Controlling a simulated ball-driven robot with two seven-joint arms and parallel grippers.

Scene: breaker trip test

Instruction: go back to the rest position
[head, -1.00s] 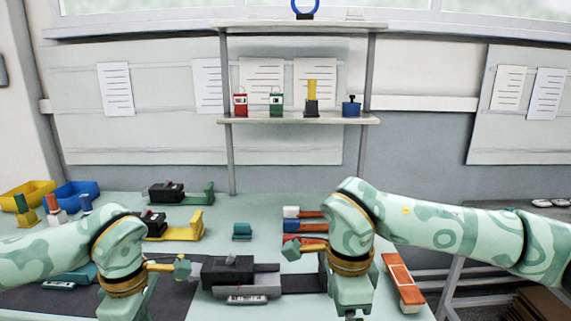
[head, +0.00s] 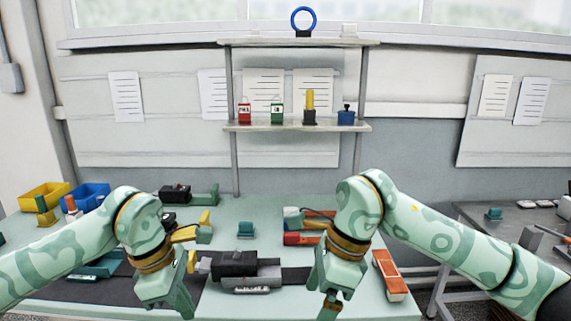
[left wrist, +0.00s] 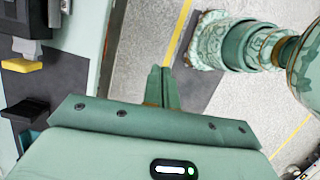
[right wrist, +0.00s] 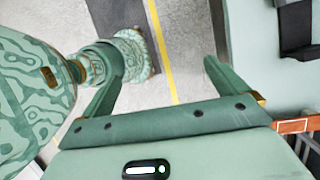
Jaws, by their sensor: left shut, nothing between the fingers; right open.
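My left gripper (head: 178,302) hangs fingers down at the front of the bench in the head view. In the left wrist view its fingers (left wrist: 162,88) are together with nothing between them, over the floor. My right gripper (head: 328,308) also points down near the bench's front edge. In the right wrist view its fingers (right wrist: 163,80) stand wide apart and empty, over the floor. The black breaker block (head: 235,263) sits in a grey holder on the bench between the two arms, apart from both grippers.
The green bench (head: 225,306) carries an orange-and-white block (head: 390,273), a small teal block (head: 246,230) and a blue bin (head: 88,193). A shelf (head: 290,127) with several small devices stands behind. A grey side table (head: 470,215) is at right. Open floor shows in both wrist views.

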